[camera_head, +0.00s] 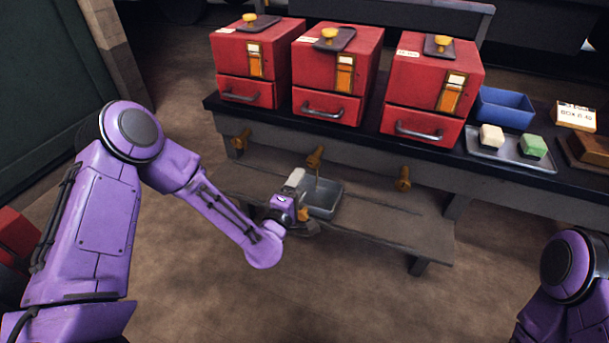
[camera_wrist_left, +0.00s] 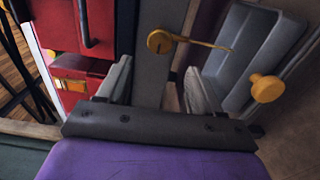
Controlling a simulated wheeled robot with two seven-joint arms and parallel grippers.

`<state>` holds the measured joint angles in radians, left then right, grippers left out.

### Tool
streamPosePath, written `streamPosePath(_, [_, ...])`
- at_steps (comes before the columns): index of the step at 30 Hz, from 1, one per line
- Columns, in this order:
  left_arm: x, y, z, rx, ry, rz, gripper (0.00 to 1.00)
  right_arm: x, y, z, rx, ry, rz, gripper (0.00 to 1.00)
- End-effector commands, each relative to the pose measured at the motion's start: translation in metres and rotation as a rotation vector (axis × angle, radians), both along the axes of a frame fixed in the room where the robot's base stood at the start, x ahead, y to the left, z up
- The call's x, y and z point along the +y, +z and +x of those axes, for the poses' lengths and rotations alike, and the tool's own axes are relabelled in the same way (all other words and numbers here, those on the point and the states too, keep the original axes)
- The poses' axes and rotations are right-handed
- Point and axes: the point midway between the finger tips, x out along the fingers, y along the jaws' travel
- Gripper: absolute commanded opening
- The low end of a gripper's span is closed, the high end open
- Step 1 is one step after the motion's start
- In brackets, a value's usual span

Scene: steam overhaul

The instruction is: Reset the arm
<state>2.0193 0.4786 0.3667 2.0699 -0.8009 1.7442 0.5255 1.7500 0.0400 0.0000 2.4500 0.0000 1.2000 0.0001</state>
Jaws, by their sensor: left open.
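My left arm reaches in from the left, and my left gripper (camera_head: 300,202) is low in front of the bench, just left of the grey tray (camera_head: 326,197). The gripper is open. In the left wrist view its two pale fingers stand apart, and nothing shows gripped between the left gripper's tips (camera_wrist_left: 155,85). A brass tap (camera_wrist_left: 160,41) shows ahead of it, and the grey tray (camera_wrist_left: 228,45) is beside the right finger. The right arm shows only in part at the lower right; its gripper is out of view.
Three red boxes (camera_head: 255,65) with drawers and yellow knobs stand on the dark bench. Brass taps (camera_head: 315,157) stick out below its edge, above a low wooden shelf (camera_head: 400,228). A blue bin (camera_head: 505,107) and a metal tray (camera_head: 510,155) with two blocks are at right.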

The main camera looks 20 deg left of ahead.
Motion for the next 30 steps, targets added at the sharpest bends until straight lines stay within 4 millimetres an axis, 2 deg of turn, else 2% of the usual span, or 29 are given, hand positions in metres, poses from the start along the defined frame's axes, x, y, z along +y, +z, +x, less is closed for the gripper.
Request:
streamPosePath(4, [0.0,0.0,0.0,0.0,0.0,0.002,0.66,0.0,0.0,0.0,0.0,0.0,0.0,0.43])
streamPosePath(6, [-0.002,-0.003,0.0,0.013,-0.011,0.055,0.66,0.0,0.0,0.0,0.0,0.0,0.0,0.43])
streamPosePath(8, [-0.001,-0.024,-0.01,0.106,-0.016,0.169,0.66,0.0,0.0,0.0,0.0,0.0,0.0,0.43])
streamPosePath(11, [0.001,-0.084,-0.055,0.345,-0.07,0.388,0.66,0.0,0.0,0.0,0.0,0.0,0.0,0.43])
streamPosePath(12, [0.004,-0.11,-0.08,0.451,-0.103,0.474,0.66,0.0,0.0,0.0,0.0,0.0,0.0,0.43])
streamPosePath(13, [0.008,-0.128,-0.1,0.528,-0.129,0.535,0.66,0.0,0.0,0.0,0.0,0.0,0.0,0.43])
streamPosePath(15, [0.018,-0.162,-0.145,0.687,-0.19,0.657,0.66,0.0,0.0,0.0,0.0,0.0,0.0,0.43])
streamPosePath(18, [0.036,-0.194,-0.205,0.877,-0.263,0.793,0.66,0.0,0.0,0.0,0.0,0.0,0.0,0.43])
streamPosePath(21, [0.056,-0.212,-0.257,1.035,-0.323,0.899,0.66,0.0,0.0,0.0,0.0,0.0,0.0,0.43])
streamPosePath(27, [0.098,-0.224,-0.348,1.278,-0.407,1.076,0.66,0.0,0.0,0.0,0.0,0.0,0.0,0.43])
streamPosePath(28, [0.1,-0.229,-0.362,1.298,-0.446,1.105,0.66,0.0,0.0,0.0,0.0,0.0,0.0,0.43])
streamPosePath(29, [0.099,-0.203,-0.356,1.288,-0.431,1.092,0.66,0.0,0.025,0.0,0.001,0.0,0.001,0.43])
streamPosePath(30, [0.098,-0.186,-0.354,1.285,-0.425,1.088,0.66,0.0,0.041,0.0,0.001,0.0,0.0,0.43])
